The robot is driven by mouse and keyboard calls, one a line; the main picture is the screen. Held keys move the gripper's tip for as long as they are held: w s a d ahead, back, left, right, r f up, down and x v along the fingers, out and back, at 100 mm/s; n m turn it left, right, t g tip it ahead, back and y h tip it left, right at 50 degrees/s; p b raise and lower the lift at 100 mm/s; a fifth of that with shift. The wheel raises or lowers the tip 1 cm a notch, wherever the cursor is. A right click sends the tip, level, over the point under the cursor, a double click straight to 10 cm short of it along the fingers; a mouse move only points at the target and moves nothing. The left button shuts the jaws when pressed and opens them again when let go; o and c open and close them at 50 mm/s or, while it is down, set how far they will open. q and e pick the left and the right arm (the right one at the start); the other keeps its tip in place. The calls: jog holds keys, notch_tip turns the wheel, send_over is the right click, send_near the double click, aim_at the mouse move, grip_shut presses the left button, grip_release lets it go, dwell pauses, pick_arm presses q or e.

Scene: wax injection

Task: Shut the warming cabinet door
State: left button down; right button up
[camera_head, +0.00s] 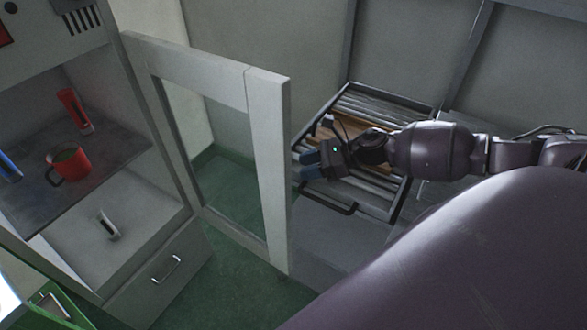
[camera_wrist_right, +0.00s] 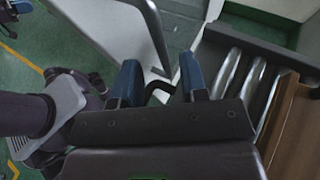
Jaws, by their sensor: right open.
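The warming cabinet (camera_head: 150,235) stands at the left in the head view. Its pale framed door (camera_head: 268,165), with a clear pane, stands wide open and juts out toward the right. My right gripper (camera_head: 308,168) is open and empty, just right of the door's free edge, with no contact that I can make out. In the right wrist view, the blue fingertips (camera_wrist_right: 161,80) are apart, and a pale panel that looks like the door (camera_wrist_right: 115,25) lies beyond them to the left.
A red mug (camera_head: 70,163) and a red tube (camera_head: 74,110) are on the cabinet shelf. A roller rack (camera_head: 385,110) with a black handle (camera_head: 332,196) lies under my right gripper. Green floor (camera_head: 235,290) is clear below the door.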

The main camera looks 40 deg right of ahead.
jog(key=shift+x, duration=2)
grip_shut()
